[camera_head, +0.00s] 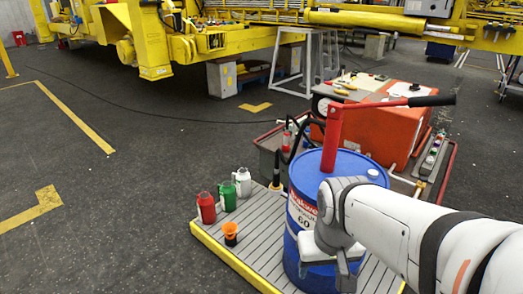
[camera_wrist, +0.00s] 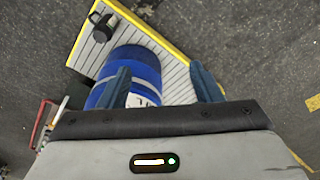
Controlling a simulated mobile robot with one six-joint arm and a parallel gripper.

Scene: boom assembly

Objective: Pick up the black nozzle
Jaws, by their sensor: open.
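A narrow black piece with a yellowish lower end, which looks like the black nozzle (camera_head: 276,170), stands upright at the back edge of the slatted platform in the head view, left of the blue drum (camera_head: 299,225). I cannot make it out in the wrist view. My gripper (camera_head: 332,262) is in front of the drum in the head view, well apart from the nozzle. In the wrist view my gripper (camera_wrist: 162,82) is open, with nothing held between its fingers. The blue drum (camera_wrist: 140,65) lies below and partly behind the left finger.
Red (camera_head: 206,208), green (camera_head: 228,196) and white (camera_head: 243,183) jugs and an orange cup (camera_head: 230,234) stand on the platform (camera_head: 255,225). A black handled container (camera_wrist: 103,30) shows in the wrist view. A red lever (camera_head: 333,138) rises above the drum. An orange machine (camera_head: 375,128) stands behind.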

